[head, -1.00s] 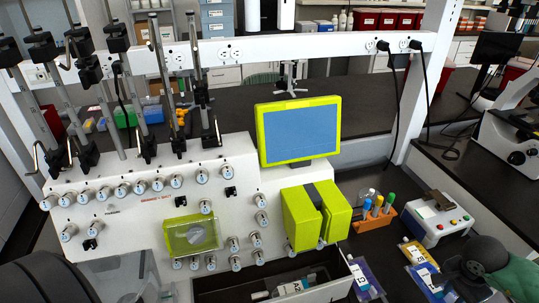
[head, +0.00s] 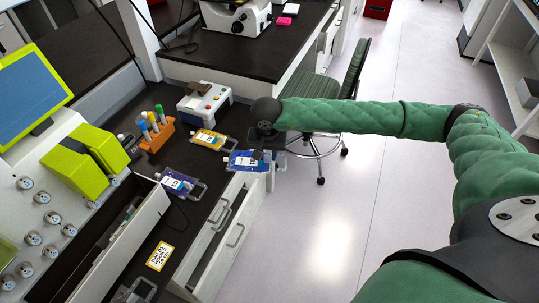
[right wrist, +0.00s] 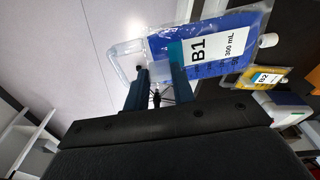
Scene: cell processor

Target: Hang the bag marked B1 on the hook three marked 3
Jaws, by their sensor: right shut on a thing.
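My right gripper (head: 264,148) is shut on the clear hanger end of the blue bag marked B1 (head: 244,160), at the bench's right edge. In the right wrist view, the bag (right wrist: 225,42) shows its white B1, 300 mL label, and its clear loop lies by the fingertips (right wrist: 158,76). I cannot tell how far the bag is above the bench. The white cell processor (head: 45,215) is at the left, partly cut off. Its hooks, including hook three, are out of view. My left gripper is not in view.
A yellow bag (head: 207,138) and a purple-blue bag (head: 178,181) lie nearby on the black bench (head: 190,215). An orange tube rack (head: 157,137) and a white device with buttons (head: 205,101) stand behind. A green chair (head: 322,82) is beyond; floor at right is clear.

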